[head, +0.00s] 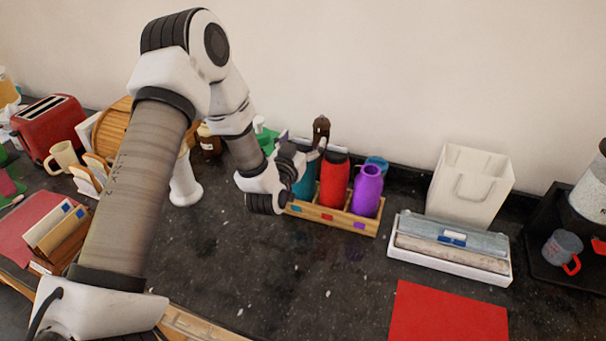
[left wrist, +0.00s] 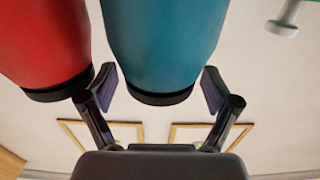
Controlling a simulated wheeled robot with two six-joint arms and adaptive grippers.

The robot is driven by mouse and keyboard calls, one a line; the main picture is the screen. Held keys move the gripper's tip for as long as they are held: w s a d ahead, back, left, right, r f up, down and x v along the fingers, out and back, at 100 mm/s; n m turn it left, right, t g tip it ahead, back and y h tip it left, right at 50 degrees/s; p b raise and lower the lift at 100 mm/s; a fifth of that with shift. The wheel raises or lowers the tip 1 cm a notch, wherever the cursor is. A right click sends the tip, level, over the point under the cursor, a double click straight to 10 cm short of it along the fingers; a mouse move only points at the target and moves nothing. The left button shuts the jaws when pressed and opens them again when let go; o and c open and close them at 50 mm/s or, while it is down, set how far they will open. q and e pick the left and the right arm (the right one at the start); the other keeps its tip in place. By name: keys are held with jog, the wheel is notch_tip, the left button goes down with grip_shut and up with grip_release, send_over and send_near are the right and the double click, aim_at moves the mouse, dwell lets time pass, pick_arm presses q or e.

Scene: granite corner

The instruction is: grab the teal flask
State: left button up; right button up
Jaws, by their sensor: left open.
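The teal flask (head: 308,184) stands at the left end of a wooden rack (head: 330,217), beside a red flask (head: 334,184) and a purple flask (head: 367,190). The fingers are open, with a gap on the right side. The red flask (left wrist: 42,45) is close to the left finger. My right gripper is out of view.
A brown bottle (head: 321,130) and a teal item (head: 378,163) are behind the flasks. A red sheet (head: 446,313) lies in front. The dark counter before the rack is clear.

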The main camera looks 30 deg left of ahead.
pick_arm(q)
jog(key=shift+s+r, duration=0.15)
jog(key=shift+s, duration=0.05)
jog(key=shift+c, duration=0.3)
jog(key=shift+s+d+r, duration=0.1)
jog(key=shift+s+r, duration=0.05)
jog(key=shift+s, duration=0.1)
jog(key=c, duration=0.5)
grip_shut()
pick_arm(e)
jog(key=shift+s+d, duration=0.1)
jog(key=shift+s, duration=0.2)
pick_arm(q)
jog(key=shift+w, duration=0.1)
